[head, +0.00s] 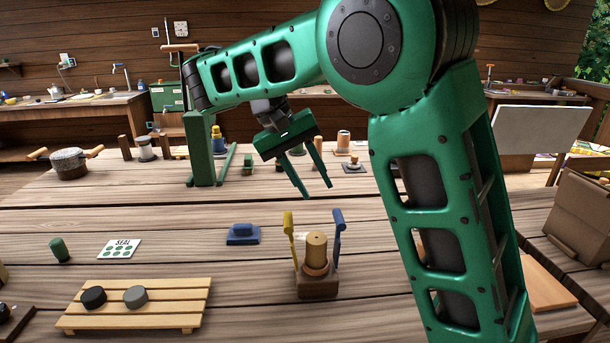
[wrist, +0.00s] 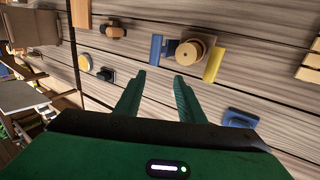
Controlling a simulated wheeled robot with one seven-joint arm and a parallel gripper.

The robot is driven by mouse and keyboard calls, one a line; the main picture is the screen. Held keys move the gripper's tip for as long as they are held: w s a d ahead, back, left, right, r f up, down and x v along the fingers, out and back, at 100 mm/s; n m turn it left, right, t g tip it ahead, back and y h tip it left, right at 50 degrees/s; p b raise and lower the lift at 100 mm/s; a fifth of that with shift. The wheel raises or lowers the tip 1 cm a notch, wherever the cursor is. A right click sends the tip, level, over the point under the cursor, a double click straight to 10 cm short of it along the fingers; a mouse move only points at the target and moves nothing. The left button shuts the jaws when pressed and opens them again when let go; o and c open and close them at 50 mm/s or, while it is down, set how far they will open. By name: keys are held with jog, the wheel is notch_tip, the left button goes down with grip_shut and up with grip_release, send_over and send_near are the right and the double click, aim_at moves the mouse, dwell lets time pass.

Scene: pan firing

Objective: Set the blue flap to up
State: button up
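The blue flap (head: 338,232) stands steeply at the right side of a small wooden stand (head: 318,287), leaning slightly outward. A yellow flap (head: 289,238) stands on the left side, and a tan wooden cylinder (head: 316,248) is between them. In the wrist view the blue flap (wrist: 156,48) is left of the cylinder (wrist: 188,52) and the yellow flap (wrist: 213,65) right of it. My gripper (head: 317,190) is open and empty, pointing down, above and apart from the stand. Its two fingers (wrist: 159,76) frame the table just short of the blue flap in the wrist view.
A blue block (head: 243,235) lies left of the stand. A green post (head: 203,150) stands behind. Table around the stand is mostly clear.

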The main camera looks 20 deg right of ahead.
jog(key=shift+v, duration=1.05)
